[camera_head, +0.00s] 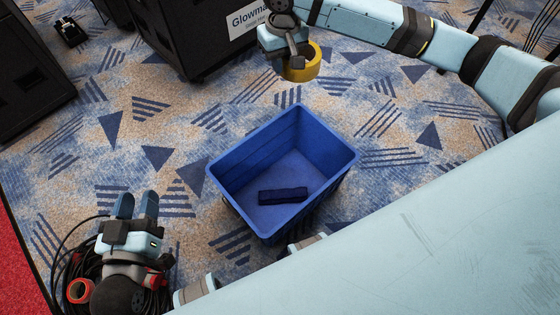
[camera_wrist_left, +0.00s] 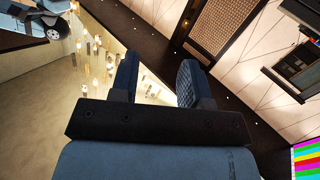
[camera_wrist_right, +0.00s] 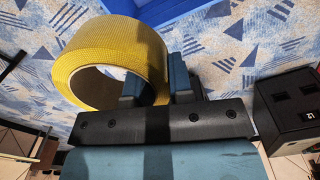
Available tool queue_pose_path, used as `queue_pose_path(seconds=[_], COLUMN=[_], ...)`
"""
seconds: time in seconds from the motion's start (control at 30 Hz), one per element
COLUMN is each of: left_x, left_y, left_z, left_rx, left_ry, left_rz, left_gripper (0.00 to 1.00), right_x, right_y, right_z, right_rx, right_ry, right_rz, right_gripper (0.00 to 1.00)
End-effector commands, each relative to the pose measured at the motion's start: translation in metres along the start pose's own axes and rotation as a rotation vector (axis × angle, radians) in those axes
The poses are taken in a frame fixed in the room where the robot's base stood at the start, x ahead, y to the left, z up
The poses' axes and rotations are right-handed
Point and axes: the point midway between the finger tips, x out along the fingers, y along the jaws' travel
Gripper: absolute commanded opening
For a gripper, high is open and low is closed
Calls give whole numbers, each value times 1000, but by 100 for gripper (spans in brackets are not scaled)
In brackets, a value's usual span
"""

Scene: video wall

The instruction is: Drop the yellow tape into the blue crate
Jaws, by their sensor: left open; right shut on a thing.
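The yellow tape (camera_head: 303,68) is a thick roll held by my right gripper (camera_head: 291,62), above the carpet behind the blue crate. In the right wrist view the yellow tape (camera_wrist_right: 112,50) has one side of its ring between the fingers of my right gripper (camera_wrist_right: 160,88). The blue crate (camera_head: 225,187) stands upright on the carpet in the middle of the head view, with a dark blue block (camera_head: 283,195) on its floor. A blue part of the crate (camera_wrist_right: 180,8) shows at the top of the right wrist view. My left gripper (camera_head: 136,206) is open and empty, left of the crate.
Black cases (camera_head: 185,35) stand at the back, one with a "Glowma" label. A red reel and black cables (camera_head: 80,290) lie by my left gripper. A small black device (camera_head: 70,32) is at the far left.

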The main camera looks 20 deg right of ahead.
Motion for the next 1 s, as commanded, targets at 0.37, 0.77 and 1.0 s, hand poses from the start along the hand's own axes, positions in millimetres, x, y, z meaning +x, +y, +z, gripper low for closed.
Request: queue_pose_path(seconds=[0.37, 0.77, 1.0], left_x=[-1, -5, -7], left_y=[8, 0, -5], left_z=[36, 54, 63], left_rx=[-24, -10, -1], left_ry=[129, 61, 10], left_rz=[70, 40, 17], left_gripper=[43, 43, 43], right_x=[115, 305, 381], right_y=[-5, -11, -7], right_z=[-30, -44, -15], right_rx=[-20, -185, -271], right_ry=[-4, -12, -6], right_rz=[-5, -7, -5], right_gripper=[0, 0, 0])
